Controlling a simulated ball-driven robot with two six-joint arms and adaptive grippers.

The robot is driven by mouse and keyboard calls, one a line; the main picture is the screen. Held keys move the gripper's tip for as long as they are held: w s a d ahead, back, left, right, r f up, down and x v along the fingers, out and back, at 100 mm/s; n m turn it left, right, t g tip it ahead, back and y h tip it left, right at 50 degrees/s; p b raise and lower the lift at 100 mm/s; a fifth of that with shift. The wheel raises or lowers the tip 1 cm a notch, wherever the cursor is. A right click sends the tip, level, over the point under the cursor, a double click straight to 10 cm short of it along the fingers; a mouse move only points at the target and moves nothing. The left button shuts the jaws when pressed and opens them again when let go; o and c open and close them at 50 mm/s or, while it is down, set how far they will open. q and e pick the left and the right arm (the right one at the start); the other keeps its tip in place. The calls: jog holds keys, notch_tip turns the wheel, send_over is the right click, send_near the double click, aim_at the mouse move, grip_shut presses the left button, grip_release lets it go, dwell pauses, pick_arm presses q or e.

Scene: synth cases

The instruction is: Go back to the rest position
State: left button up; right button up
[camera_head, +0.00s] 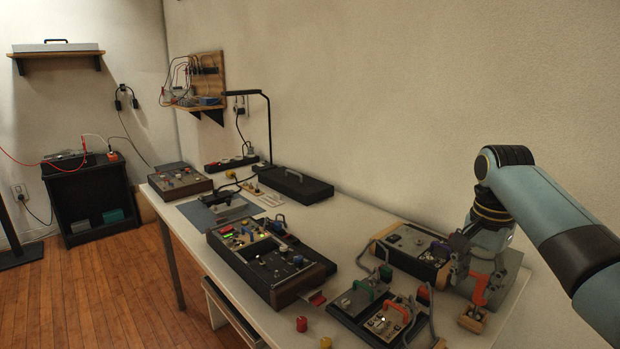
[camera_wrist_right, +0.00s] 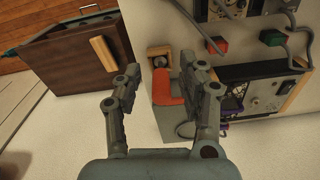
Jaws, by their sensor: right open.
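My right gripper (camera_head: 474,270) is at the right end of the white table in the head view, its fingers pointing down. An orange-red handle-like part (camera_head: 480,289) on a wooden-faced block (camera_head: 471,319) is close beside the fingers. The orange-red part also shows in the wrist view (camera_wrist_right: 172,88), partly behind the right-hand finger. I cannot tell whether they touch. My left gripper is not in view.
Near the gripper are a panel with green and orange handles (camera_head: 366,309) and a wood-sided box (camera_head: 413,248) against the wall. A control console (camera_head: 262,264), a black case (camera_head: 295,187) and a lamp (camera_head: 268,118) stand farther left. Red and yellow knobs (camera_head: 302,324) stand at the front edge.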

jog(key=s+f+n+t, duration=0.1)
jog(key=s+f+n, duration=0.2)
jog(key=s, duration=0.6)
jog(key=s+f+n+t, duration=0.1)
jog(key=s+f+n, duration=0.25)
jog(key=s, duration=0.55)
jog(key=s+a+r+n+t, duration=0.1)
jog(key=s+r+n, duration=0.2)
jog(key=s, duration=0.5)
jog(key=s+a+r+n, duration=0.2)
jog(key=s+r, duration=0.1)
jog(key=s, duration=0.6)
jog(key=s+d+f+g+b, duration=0.1)
jog(key=s+f, duration=0.1)
jog(key=f, duration=1.3)
jog(key=s+d+f, duration=0.1)
jog(key=d+f, duration=0.1)
jog(key=f, duration=1.2)
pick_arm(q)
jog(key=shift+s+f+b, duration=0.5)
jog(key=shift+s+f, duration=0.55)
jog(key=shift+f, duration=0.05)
pick_arm(e)
jog(key=s+f+g, duration=0.1)
jog(key=s+f, duration=1.4)
jog(key=s, duration=0.2)
jog(key=shift+d, duration=0.35)
jog(key=shift+g, duration=0.3)
